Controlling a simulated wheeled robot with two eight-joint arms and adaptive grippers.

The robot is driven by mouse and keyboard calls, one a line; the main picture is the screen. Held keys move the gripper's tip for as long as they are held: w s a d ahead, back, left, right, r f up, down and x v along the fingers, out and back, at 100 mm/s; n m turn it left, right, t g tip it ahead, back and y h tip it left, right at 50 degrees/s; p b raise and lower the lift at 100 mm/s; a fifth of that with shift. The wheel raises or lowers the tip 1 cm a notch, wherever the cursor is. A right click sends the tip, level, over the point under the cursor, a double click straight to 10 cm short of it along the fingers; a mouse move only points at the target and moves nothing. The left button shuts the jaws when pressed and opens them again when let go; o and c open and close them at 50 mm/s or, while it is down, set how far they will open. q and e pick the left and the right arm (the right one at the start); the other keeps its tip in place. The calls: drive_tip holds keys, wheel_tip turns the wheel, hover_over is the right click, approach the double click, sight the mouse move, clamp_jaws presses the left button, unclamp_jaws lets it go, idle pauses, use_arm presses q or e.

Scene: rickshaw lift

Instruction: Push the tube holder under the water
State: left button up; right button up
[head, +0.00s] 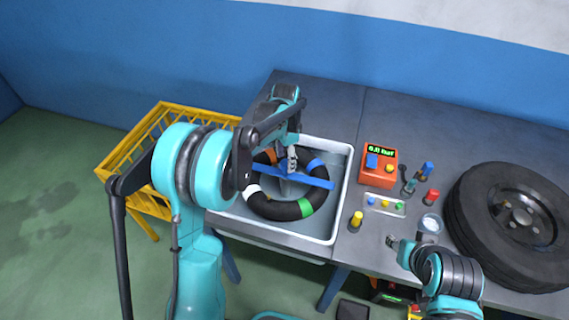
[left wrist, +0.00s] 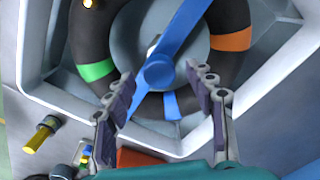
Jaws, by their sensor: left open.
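The blue tube holder (head: 318,182) is a bar with a round hub, lying across the black inner tube (head: 272,209) in the sink (head: 341,205). The tube has green, orange, white and blue bands. The holder also shows in the left wrist view (left wrist: 182,32), with its hub between and beyond my fingertips. My left gripper (head: 290,161) is over the holder's middle, open and empty; its fingers (left wrist: 160,76) point at the hub. I cannot tell whether they touch it. The water's level is not clear. My right gripper (head: 393,241) is low over the bench, right of the sink.
A black tyre on a wheel (head: 480,205) lies at the bench's right. An orange device (head: 378,168), a small tray (head: 384,204), a yellow-capped item (head: 356,220) and small tools stand between. A yellow basket (head: 128,150) is left of the sink.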

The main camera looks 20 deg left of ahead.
use_arm(q)
drive_tip(key=shift+f, duration=0.75)
